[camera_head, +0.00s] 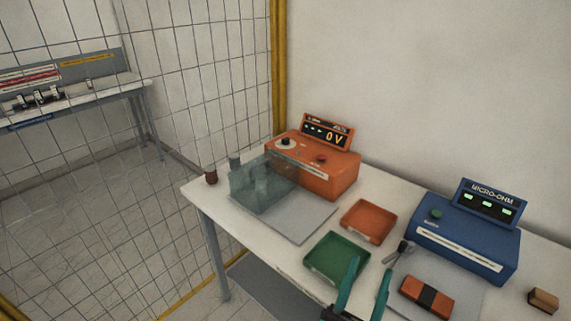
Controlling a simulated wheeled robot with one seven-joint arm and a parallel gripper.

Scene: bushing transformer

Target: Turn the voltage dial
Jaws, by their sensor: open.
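The voltage dial (288,141) is a small dark knob on a white disc. It sits on the top left of the orange unit (330,181), whose raised display (328,134) reads 0 V. A red button (321,158) is to the right of the dial. The dial's exact pointer angle is too small to tell. My gripper (369,268) shows teal fingers at the bottom centre, spread apart and empty. It is in front of the table's near edge in the picture, well below and right of the dial.
A translucent box (262,186) stands in front of the orange unit. Orange (367,221) and green (337,257) trays lie nearer. A blue micro-ohm unit (464,247) is at right, with an orange-black block (426,296) before it. A mesh fence (200,120) runs along the left.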

